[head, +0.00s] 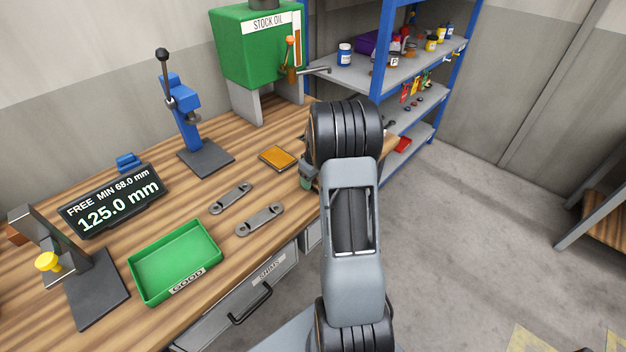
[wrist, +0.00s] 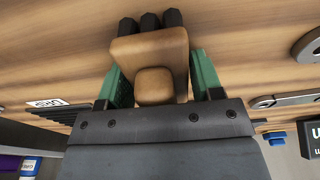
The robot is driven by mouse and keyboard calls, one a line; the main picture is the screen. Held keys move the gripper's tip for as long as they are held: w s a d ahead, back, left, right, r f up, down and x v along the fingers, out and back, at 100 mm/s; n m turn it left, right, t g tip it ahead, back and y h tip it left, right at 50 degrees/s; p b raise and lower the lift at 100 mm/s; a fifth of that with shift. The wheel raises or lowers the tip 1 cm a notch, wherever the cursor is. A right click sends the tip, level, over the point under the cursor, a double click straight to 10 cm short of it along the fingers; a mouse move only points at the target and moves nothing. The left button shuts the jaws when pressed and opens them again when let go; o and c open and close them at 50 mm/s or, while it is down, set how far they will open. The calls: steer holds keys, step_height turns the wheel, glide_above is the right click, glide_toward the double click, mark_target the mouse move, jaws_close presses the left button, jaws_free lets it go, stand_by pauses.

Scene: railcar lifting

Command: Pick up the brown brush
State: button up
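The brown brush (wrist: 150,50) is in the wrist view, with a squarish brown body, a smaller brown knob facing the camera and dark bristle tufts at its far end. My gripper (wrist: 155,72) has one green finger against each side of the brush body, with no clear gap on either side. The brush sits slightly tilted between the fingers. Whether its bristles touch the wooden surface cannot be told. In the head view my arm hides the brush and most of the gripper; only a bit of green finger shows beside the arm.
On the wooden bench (head: 200,212) are a green tray (head: 175,262), two grey links (head: 260,220), an orange pad (head: 277,158), a blue press (head: 185,112) and a display (head: 112,200). A green oil tank (head: 258,50) stands behind. Blue-framed shelves (head: 385,80) hold bottles. Floor at right is clear.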

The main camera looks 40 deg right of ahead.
steer(key=c, duration=0.6)
steer(key=shift+r, duration=0.2)
steer(key=shift+r, duration=0.3)
step_height(320, 180, up, 2)
steer(key=shift+r, duration=0.1)
steer(key=s+r, duration=0.2)
steer(key=s+d+r+b, duration=0.1)
steer(key=s+r, duration=0.1)
steer(key=shift+r, duration=0.4)
steer(key=s+r, duration=0.1)
steer(key=s, duration=0.2)
steer(key=s+d+r+b, duration=0.1)
steer(key=s+r, duration=0.1)
steer(key=s, duration=0.1)
steer(key=s+r+b, duration=0.1)
steer(key=s+r, duration=0.1)
steer(key=s, duration=0.1)
steer(key=shift+s+d, duration=0.25)
steer(key=shift+s, duration=0.15)
